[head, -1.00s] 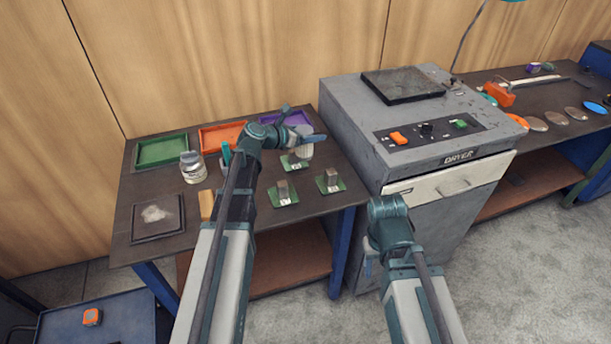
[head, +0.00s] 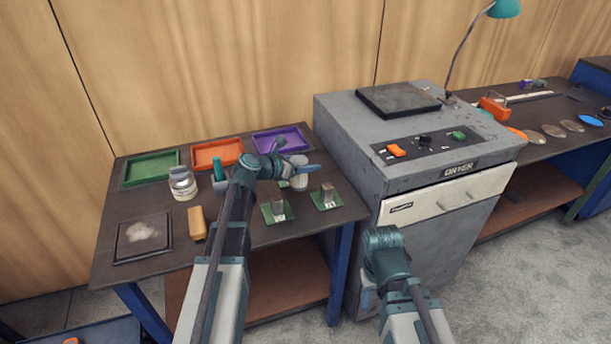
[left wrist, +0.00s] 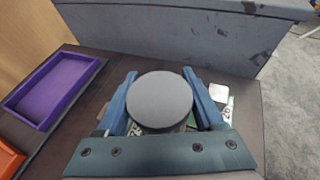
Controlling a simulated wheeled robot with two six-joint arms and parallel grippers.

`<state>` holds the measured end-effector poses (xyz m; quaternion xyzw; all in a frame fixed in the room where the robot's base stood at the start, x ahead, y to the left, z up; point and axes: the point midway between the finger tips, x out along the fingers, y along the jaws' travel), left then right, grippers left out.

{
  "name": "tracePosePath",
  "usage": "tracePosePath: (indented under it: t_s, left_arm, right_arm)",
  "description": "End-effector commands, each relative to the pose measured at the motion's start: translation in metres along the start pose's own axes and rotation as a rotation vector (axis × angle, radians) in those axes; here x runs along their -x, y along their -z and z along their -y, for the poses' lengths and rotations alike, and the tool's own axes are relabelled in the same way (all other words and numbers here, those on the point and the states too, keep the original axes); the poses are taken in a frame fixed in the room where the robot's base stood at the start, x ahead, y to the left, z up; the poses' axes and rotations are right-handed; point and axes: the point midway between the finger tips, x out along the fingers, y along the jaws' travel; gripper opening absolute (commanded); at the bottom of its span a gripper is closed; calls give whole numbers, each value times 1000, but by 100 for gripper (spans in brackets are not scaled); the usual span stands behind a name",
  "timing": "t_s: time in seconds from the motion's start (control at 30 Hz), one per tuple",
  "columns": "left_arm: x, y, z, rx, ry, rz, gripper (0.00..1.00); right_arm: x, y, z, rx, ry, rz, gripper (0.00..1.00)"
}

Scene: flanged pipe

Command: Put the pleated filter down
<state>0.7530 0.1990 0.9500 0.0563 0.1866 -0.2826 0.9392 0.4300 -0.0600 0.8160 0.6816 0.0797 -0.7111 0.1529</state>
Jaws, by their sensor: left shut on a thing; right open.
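The pleated filter (head: 300,175) is a pale upright cylinder on the right part of the left bench; the left wrist view shows its round grey top (left wrist: 160,99). My left gripper (head: 298,170) is shut around it, with a blue finger on each side (left wrist: 160,88). A green card (head: 284,184) lies under or just behind the filter, mostly hidden. Whether the filter touches it, I cannot tell. Two more green cards, each with a metal block, lie in front: one at left (head: 278,211), one at right (head: 326,197). My right gripper (head: 369,297) is low before the dryer, its fingers mostly hidden; it is open.
Green (head: 151,168), orange (head: 217,154) and purple (head: 282,139) trays line the bench's back. A jar (head: 183,184), an orange-brown block (head: 197,223) and a dark framed plate (head: 143,238) are at left. The grey dryer (head: 350,150) stands close on the right.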

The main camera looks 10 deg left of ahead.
Motion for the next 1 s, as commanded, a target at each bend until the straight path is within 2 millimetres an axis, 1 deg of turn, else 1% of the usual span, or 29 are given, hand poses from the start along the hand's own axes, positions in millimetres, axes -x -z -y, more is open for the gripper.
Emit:
tracePosePath:
  t_s: [0.03,0.23,0.3,0.53,0.67,0.7,0.77,0.8,0.87,1.0]
  left_arm:
    - [-4,9,0,0,0,0,0]
    - [-13,31,0,0,0,0,0]
    - [-14,33,0,0,0,0,0]
    - [-13,30,0,0,0,0,0]
    - [-14,34,0,0,0,0,0]
    - [-14,34,0,0,0,0,71]
    - [-14,33,0,0,0,0,82]
    - [-14,33,0,0,0,0,89]
    - [-14,33,0,0,0,0,100]
    - [-14,33,0,0,0,0,100]
  right_arm:
    - [-9,1,1,0,0,0,50]
    - [-34,2,3,0,0,0,50]
    - [-36,2,3,1,0,0,50]
    - [-33,2,3,1,0,0,50]
    - [-37,2,4,1,0,0,50]
    - [-37,2,4,1,0,0,50]
    - [-36,2,3,1,0,0,50]
    - [-36,2,3,0,0,0,50]
    - [-36,2,3,0,0,0,50]
    - [-36,2,3,0,0,0,50]
